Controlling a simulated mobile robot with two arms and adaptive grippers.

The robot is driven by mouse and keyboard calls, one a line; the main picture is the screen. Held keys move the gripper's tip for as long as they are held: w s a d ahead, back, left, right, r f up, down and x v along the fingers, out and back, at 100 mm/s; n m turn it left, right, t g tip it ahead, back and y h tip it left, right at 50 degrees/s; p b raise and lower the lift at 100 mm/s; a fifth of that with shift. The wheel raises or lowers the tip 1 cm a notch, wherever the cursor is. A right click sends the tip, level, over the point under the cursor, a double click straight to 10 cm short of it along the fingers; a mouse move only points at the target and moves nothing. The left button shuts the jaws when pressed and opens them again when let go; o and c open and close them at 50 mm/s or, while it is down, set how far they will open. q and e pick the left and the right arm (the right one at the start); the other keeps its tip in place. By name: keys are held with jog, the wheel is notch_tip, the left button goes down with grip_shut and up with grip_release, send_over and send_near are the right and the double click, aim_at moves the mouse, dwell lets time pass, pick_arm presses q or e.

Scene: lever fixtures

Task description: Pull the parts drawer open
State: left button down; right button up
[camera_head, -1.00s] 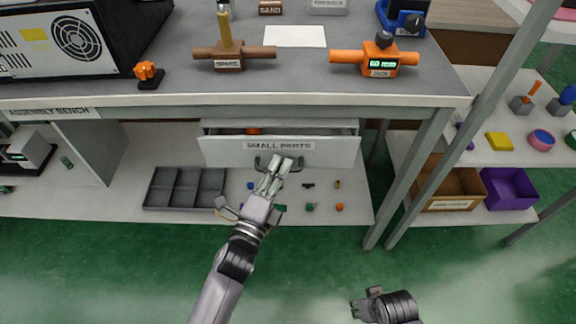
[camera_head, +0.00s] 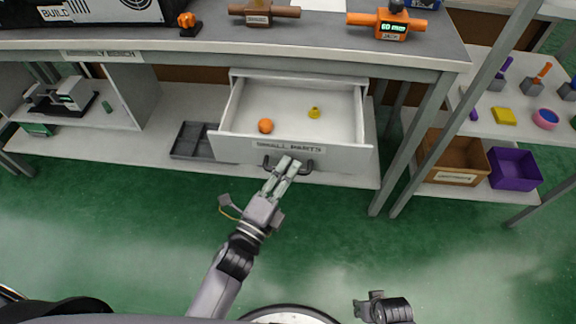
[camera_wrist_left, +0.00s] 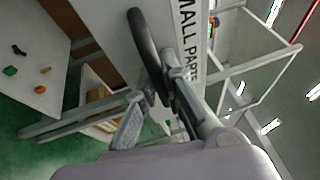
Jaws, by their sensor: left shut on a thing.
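The parts drawer (camera_head: 340,152), white with a "SMALL PARTS" label, hangs under the bench top and stands well open. An orange ball (camera_head: 265,126) and a small yellow part (camera_head: 314,113) lie inside it. My left gripper (camera_head: 283,170) is shut on the drawer's dark handle (camera_head: 306,168) at the front. In the left wrist view, the curved handle (camera_wrist_left: 146,52) runs down between the fingers beside the drawer front (camera_wrist_left: 112,28). My right gripper (camera_head: 362,308) is low in the head view, away from the drawer, its fingers too small to judge.
The grey bench top (camera_head: 225,38) holds several fixtures above the drawer. A grey divided tray (camera_head: 190,140) sits on the lower shelf. A bench leg (camera_head: 412,140) and a rack with a brown bin (camera_head: 455,160) and a purple bin (camera_head: 514,168) stand to the right. Green floor in front is clear.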

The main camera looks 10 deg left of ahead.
dwell(0.3)
pick_arm(q)
jog(key=c, duration=2)
grip_release()
jog(key=shift+o, duration=0.2)
jog(key=v, duration=1.2)
